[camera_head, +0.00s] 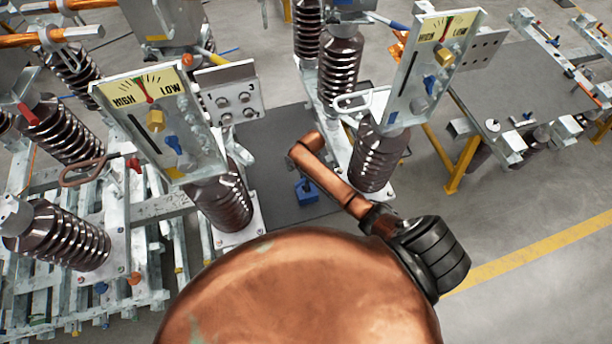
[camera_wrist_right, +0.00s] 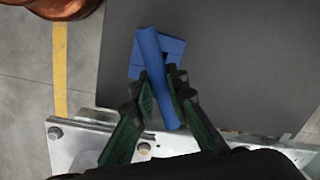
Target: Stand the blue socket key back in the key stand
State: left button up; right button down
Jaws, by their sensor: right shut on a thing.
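In the right wrist view, my right gripper (camera_wrist_right: 157,84) is shut on the blue socket key (camera_wrist_right: 149,52), a blue rod held between its dark fingers. The key's far end overlaps the blue key stand (camera_wrist_right: 176,48) in the picture. I cannot tell whether key and stand touch, or whether the key is in it. In the head view, the small blue stand (camera_head: 307,194) is on the dark mat between the insulators. I cannot make out the right fingers or the key clearly there. My left gripper is not in view.
The dark mat (camera_head: 270,150) has bare room around the stand. Brown ribbed insulators, at left (camera_head: 222,200) and right (camera_head: 375,158), flank it, with dial panels (camera_head: 150,112) above. A bolted metal plate (camera_wrist_right: 75,140) lies close below the right gripper in the wrist view.

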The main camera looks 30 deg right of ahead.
dwell(0.4)
jog(key=c, duration=1.8)
grip_release()
jog(key=r, duration=1.2)
jog(key=shift+s+d, duration=0.25)
jog(key=shift+s, duration=0.1)
jog(key=shift+f, duration=0.1)
